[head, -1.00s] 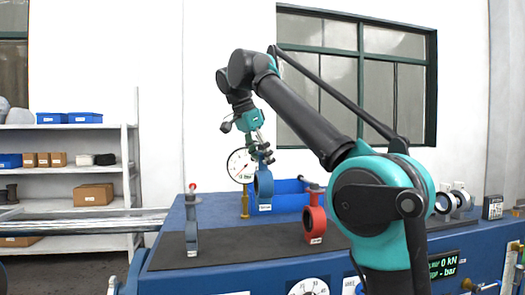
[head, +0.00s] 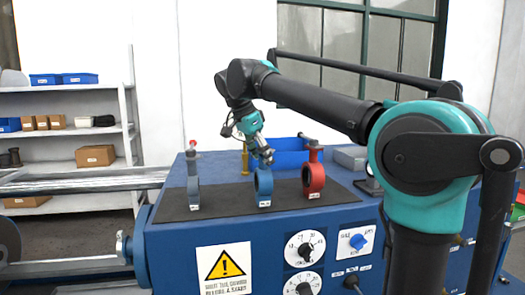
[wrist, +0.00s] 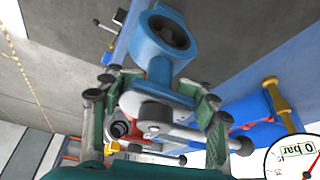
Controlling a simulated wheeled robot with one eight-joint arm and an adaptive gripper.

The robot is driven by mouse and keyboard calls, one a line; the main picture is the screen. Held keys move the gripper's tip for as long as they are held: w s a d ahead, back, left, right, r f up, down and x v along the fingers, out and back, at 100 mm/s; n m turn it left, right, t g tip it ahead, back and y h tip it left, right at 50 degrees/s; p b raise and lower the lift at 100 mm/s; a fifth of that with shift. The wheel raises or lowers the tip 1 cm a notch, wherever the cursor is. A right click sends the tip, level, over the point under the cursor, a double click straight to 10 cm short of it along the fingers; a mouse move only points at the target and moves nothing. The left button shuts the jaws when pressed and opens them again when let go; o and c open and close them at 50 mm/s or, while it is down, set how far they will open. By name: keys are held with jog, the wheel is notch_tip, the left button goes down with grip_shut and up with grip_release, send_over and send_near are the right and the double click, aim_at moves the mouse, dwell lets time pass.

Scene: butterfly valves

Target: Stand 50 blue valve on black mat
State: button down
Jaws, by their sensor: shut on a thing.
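A blue ring-shaped valve (head: 263,188) with a small white label hangs upright below my gripper (head: 262,158). In the wrist view my gripper (wrist: 155,108) is shut around the neck of this blue valve (wrist: 153,48), its ring pointing away from the fingers. The black mat (head: 235,203) lies on the blue bench. The held valve is low over the mat; I cannot tell whether its base touches. The label is too small to read.
A grey-blue valve with a red top (head: 193,187) stands on the mat at left. A red valve (head: 313,180) stands close to the right. A blue bin (head: 291,155) and a brass post (head: 245,160) are behind. Mat between the left and held valves is clear.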

jog(key=shift+f, duration=0.65)
jog(key=shift+c, duration=2.3)
grip_release()
